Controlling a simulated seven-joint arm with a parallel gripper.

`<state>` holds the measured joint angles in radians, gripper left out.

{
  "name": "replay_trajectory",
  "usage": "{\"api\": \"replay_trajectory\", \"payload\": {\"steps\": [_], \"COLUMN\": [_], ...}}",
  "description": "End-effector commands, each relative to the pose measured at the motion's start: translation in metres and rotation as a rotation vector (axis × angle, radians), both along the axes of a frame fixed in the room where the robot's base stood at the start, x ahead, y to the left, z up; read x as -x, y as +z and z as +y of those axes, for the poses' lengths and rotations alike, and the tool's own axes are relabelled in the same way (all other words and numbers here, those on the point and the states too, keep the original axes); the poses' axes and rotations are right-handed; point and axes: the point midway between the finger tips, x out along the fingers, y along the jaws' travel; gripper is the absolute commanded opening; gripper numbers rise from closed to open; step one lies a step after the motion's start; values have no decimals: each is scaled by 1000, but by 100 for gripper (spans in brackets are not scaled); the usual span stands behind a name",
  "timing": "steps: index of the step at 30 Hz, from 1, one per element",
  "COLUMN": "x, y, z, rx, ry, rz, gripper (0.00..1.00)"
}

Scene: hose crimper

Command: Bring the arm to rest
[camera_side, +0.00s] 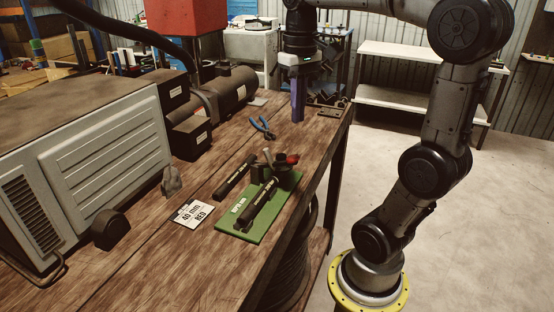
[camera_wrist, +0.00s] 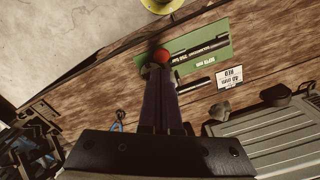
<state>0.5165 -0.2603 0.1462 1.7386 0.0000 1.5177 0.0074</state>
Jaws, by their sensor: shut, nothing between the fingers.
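My gripper (camera_side: 297,117) hangs above the far right part of the wooden workbench (camera_side: 135,218), pointing down. Its dark purple fingers are shut with nothing between them; they also show in the wrist view (camera_wrist: 158,82). The fingertips are clear of the bench-top objects in the side view. On the bench lies a green mat (camera_side: 238,226) with a black hose piece (camera_side: 259,205) and a small dark device with a red part (camera_side: 289,159) on it. In the wrist view the fingers partly cover the area beside the red part (camera_wrist: 162,56).
A second black hose piece (camera_side: 235,176), a white label card (camera_side: 193,213) and blue-handled pliers (camera_side: 263,127) lie on the bench. A large grey machine (camera_side: 90,160) stands at left, and a cylindrical tank (camera_side: 232,90) behind. Open floor (camera_side: 480,215) lies to the right.

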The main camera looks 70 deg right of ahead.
Motion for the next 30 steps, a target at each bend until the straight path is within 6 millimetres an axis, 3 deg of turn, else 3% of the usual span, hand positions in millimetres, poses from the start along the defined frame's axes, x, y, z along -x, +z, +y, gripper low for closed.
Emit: {"api": "replay_trajectory", "payload": {"steps": [17,20,23,30], "x": [-1,-1,12,49], "y": [4,12,13,-24], "z": [3,17,44,102], "rx": [2,17,28,77], "ry": [13,61,146,386], "rz": [-3,-31,-58,-230], "gripper": [0,0,0,0]}}
